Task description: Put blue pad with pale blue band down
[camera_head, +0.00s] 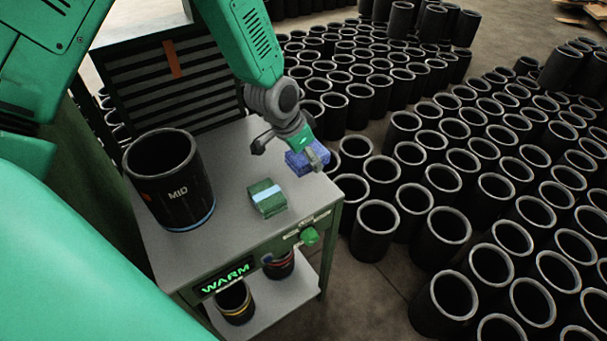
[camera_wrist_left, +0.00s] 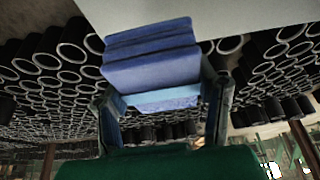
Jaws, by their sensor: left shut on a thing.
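The blue pad (camera_head: 298,163) is in my left gripper (camera_head: 303,152), near the far right corner of the grey table top in the head view. In the left wrist view the blue pad (camera_wrist_left: 150,62) sits between the two fingers, and its pale blue band (camera_wrist_left: 160,97) shows below the thick blue layers. I cannot tell whether the pad touches the table. A green pad with a pale blue band (camera_head: 266,198) lies on the table, nearer and to the left of the gripper. My right gripper is not in view.
A black sleeve marked MID (camera_head: 171,182) stands at the table's left. The grey table top (camera_head: 228,240) is clear around the green pad. A green knob (camera_head: 309,236) sits on the table's front. Smaller sleeves stand on the shelf below. Many black sleeves (camera_head: 375,230) crowd the floor right.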

